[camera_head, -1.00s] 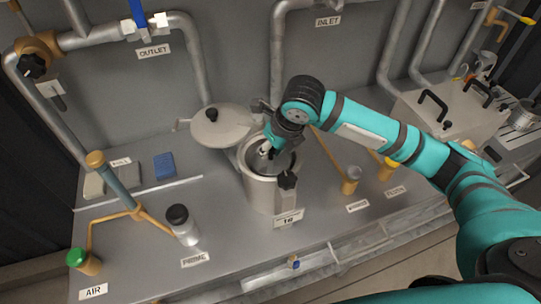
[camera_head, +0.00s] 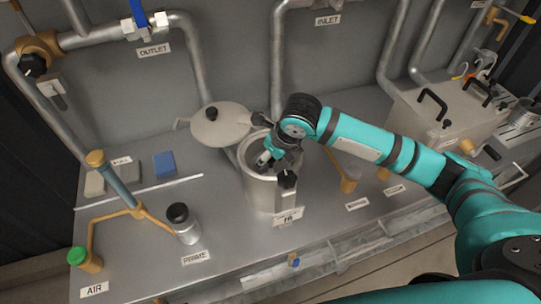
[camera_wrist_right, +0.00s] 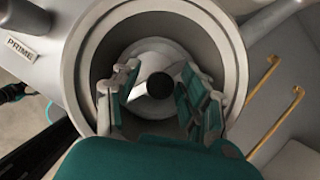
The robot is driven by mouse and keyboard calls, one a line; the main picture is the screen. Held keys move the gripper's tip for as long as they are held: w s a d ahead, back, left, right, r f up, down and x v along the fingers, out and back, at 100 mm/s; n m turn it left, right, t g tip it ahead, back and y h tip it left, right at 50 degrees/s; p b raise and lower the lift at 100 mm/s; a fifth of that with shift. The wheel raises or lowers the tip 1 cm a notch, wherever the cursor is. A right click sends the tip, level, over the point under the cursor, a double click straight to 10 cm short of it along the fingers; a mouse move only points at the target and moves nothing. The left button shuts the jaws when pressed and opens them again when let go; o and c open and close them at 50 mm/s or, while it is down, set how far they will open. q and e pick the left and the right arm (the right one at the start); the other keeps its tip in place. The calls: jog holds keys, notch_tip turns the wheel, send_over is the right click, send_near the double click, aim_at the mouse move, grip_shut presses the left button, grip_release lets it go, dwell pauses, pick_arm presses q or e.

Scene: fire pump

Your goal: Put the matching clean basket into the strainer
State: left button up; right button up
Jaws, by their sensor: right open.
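The strainer (camera_head: 262,195) is a grey metal pot on the bench, with its round lid (camera_head: 220,125) swung aside to the left. My right gripper (camera_head: 268,158) reaches into its open mouth from above. In the right wrist view the strainer's rim (camera_wrist_right: 236,70) surrounds the open fingers (camera_wrist_right: 160,98). A pale rounded piece with a black round centre (camera_wrist_right: 160,86) lies deeper inside, between the fingers; I cannot tell whether it is a basket or the strainer's inside. The fingers show a gap around the black centre. My left gripper is out of view.
A metal basket-like can (camera_head: 523,115) stands at the far right, beside a grey box with black handles (camera_head: 445,112). The front bench is mostly clear.

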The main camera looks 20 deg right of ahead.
jog(key=shift+r, duration=0.1)
jog(key=v, duration=1.2)
jog(key=shift+b, duration=0.35)
dwell(0.5)
